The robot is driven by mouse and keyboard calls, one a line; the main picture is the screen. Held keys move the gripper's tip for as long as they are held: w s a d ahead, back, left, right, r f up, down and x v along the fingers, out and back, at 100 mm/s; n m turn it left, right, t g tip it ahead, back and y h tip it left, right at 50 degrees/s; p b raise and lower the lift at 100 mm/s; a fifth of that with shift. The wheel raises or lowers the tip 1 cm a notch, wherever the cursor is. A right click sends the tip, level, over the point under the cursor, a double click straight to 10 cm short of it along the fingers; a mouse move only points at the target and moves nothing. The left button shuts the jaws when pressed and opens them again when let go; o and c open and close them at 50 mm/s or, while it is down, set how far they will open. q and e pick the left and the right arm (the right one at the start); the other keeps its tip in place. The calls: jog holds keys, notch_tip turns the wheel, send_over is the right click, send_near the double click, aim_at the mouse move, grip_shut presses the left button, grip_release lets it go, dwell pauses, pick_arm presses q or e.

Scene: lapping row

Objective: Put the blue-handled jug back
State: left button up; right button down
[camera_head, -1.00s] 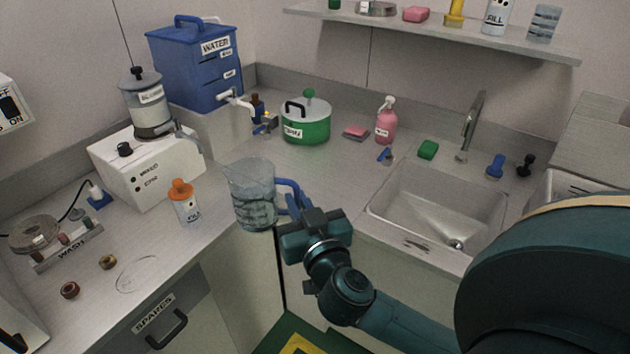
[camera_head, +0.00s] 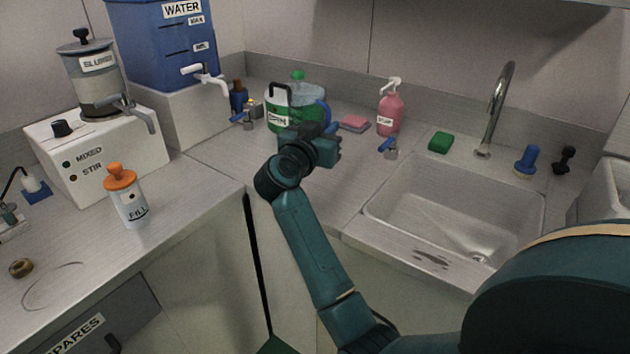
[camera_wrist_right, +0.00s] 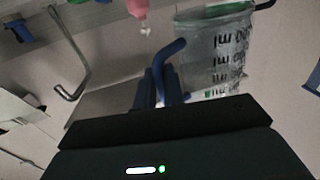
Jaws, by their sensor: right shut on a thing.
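The clear jug (camera_head: 308,97) with the blue handle is at the back of the counter, in front of the green pot in the head view, partly hidden by my wrist. My right gripper (camera_head: 326,130) is shut on its blue handle. In the right wrist view the jug (camera_wrist_right: 213,50) shows dark scale marks, with its handle (camera_wrist_right: 168,62) between my fingers (camera_wrist_right: 155,88). I cannot tell whether the jug's base touches the counter. My left gripper is not in view.
The green pot (camera_head: 277,121) is close by the jug. A pink bottle (camera_head: 390,110), a pink sponge (camera_head: 354,123) and the sink (camera_head: 455,205) lie to the right. An orange-capped FILL bottle (camera_head: 128,200) and a drawn outline (camera_head: 52,287) are on the left counter.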

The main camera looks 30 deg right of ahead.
jog(key=shift+w+d+f, duration=0.15)
jog(key=shift+w+f, duration=0.1)
jog(key=shift+f, duration=0.1)
notch_tip(320, 180, down, 9)
jog(key=b, duration=0.3)
jog(key=shift+w+r, duration=0.1)
jog(key=shift+f+b, duration=0.35)
jog(key=shift+f, duration=0.2)
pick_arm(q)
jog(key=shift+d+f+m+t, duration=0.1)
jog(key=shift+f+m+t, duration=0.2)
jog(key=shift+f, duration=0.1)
pick_arm(e)
jog(key=c, duration=1.9)
grip_release()
jog(key=shift+f, duration=0.15)
jog(key=shift+c, duration=0.2)
jog(key=o, duration=0.4)
jog(key=shift+o, duration=0.2)
